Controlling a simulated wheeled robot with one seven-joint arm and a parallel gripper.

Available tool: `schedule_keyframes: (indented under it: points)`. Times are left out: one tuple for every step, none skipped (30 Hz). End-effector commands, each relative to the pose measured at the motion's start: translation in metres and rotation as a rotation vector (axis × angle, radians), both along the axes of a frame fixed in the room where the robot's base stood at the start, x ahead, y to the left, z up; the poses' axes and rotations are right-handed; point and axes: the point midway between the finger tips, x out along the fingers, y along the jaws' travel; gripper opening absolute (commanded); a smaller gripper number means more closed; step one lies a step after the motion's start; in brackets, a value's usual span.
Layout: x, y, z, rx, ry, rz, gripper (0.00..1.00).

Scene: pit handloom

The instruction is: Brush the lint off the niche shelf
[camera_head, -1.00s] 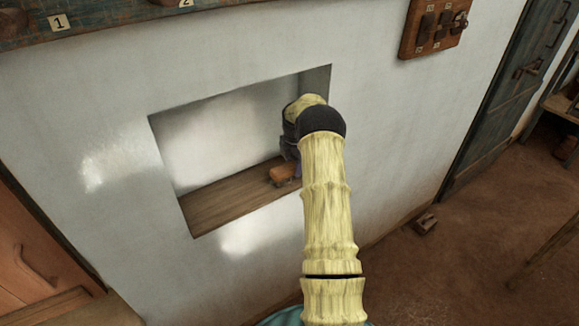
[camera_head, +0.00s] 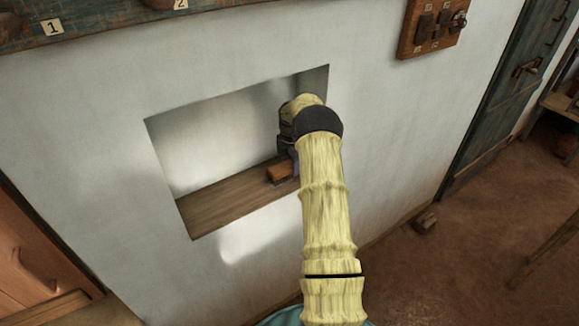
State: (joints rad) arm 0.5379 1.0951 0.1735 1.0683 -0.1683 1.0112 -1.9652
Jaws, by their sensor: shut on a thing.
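The niche shelf (camera_head: 215,203) is a brown wooden board at the bottom of a rectangular recess in the white wall. My arm reaches into the right part of the niche. My gripper (camera_head: 291,160) is mostly hidden behind my arm and is shut on a small orange-brown wooden block, likely the brush (camera_head: 280,173). The brush is low over the right part of the shelf; I cannot tell whether it touches the board. No lint can be made out on the visible left and middle of the shelf. The shelf's right end is hidden by my arm.
The niche's side walls and front edge bound the space around my gripper. A wooden panel with switches (camera_head: 433,24) hangs at upper right. A dark door (camera_head: 490,95) is at right. A small block (camera_head: 426,221) lies on the floor. A numbered rail (camera_head: 95,22) runs along the top left.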

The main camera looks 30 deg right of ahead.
Motion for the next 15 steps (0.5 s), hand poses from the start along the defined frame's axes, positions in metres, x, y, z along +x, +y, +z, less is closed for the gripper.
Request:
schedule_keyframes:
  points:
    - [0.002, -0.014, 0.011, -0.037, -0.025, 0.006, 0.25]
    - [0.002, -0.012, 0.012, -0.037, -0.025, 0.007, 0.25]
    - [0.002, -0.009, 0.012, -0.037, -0.025, 0.007, 0.25]
    - [0.002, -0.007, 0.012, -0.037, -0.025, 0.008, 0.25]
    - [0.002, -0.005, 0.012, -0.037, -0.024, 0.007, 0.25]
    - [0.002, -0.004, 0.011, -0.037, -0.024, 0.007, 0.25]
    - [0.002, -0.003, 0.011, -0.037, -0.024, 0.007, 0.25]
    - [0.002, -0.002, 0.011, -0.037, -0.024, 0.007, 0.25]
    - [0.002, -0.002, 0.011, -0.036, -0.024, 0.007, 0.25]
    - [0.002, -0.002, 0.011, -0.036, -0.024, 0.007, 0.25]
    - [0.002, -0.002, 0.011, -0.036, -0.024, 0.007, 0.25]
    - [0.002, -0.001, 0.011, -0.035, -0.024, 0.007, 0.25]
    - [0.002, -0.001, 0.011, -0.035, -0.023, 0.007, 0.25]
    - [0.002, -0.001, 0.011, -0.035, -0.023, 0.007, 0.25]
    - [0.002, -0.001, 0.010, -0.034, -0.023, 0.007, 0.25]
